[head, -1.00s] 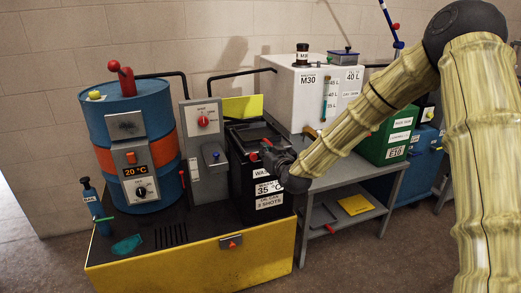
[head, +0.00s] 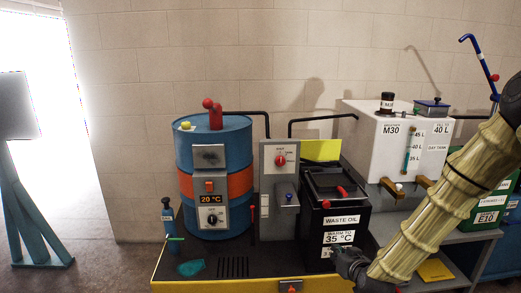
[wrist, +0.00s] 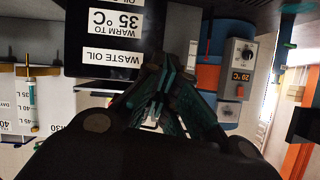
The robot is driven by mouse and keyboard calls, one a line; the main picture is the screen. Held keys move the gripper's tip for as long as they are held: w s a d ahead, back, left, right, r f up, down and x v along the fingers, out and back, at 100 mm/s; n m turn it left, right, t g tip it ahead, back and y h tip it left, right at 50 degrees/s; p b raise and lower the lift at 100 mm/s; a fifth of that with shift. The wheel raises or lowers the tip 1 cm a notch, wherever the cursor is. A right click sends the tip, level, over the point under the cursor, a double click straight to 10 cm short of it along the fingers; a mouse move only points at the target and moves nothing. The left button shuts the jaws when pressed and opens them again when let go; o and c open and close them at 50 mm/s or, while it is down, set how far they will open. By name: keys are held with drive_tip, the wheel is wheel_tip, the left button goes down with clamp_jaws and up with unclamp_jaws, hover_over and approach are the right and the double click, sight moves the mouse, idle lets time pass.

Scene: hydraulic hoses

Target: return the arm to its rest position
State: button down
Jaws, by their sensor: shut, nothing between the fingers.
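My arm comes in from the right of the head view. My gripper (head: 350,262) is at the lower middle, in front of the lower part of the black waste oil container (head: 318,218). In the wrist view my gripper (wrist: 150,122) shows dark fingers drawn together with nothing held. The wrist picture is upside down. The container's "WASTE OIL" and "35 °C" labels (wrist: 112,58) lie beyond the fingers. I cannot tell whether the gripper touches the container.
A blue and orange drum (head: 238,150) and a grey switch panel (head: 279,160) stand left of the container on a yellow-edged platform (head: 215,286). A white M30 tank (head: 365,140) stands on a grey bench at right. A teal stand (head: 40,210) is far left by a bright opening.

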drive_tip(key=s+a+f+g+p, duration=0.35)
drive_tip(key=s+f+g, duration=0.35)
drive_tip(key=s+f, duration=1)
drive_tip(key=s+f+g+p, duration=0.2)
drive_tip(key=s+g, duration=0.1)
drive_tip(key=s, duration=1.1)
drive_tip(key=s+f+g+h+p, duration=0.1)
drive_tip(key=s+f+g+p, duration=0.1)
drive_tip(key=s, duration=1.2)
drive_tip(key=shift+d+g+h+p, duration=0.25)
drive_tip(key=shift+g+h+p, duration=0.05)
drive_tip(key=shift+g+p, duration=0.2)
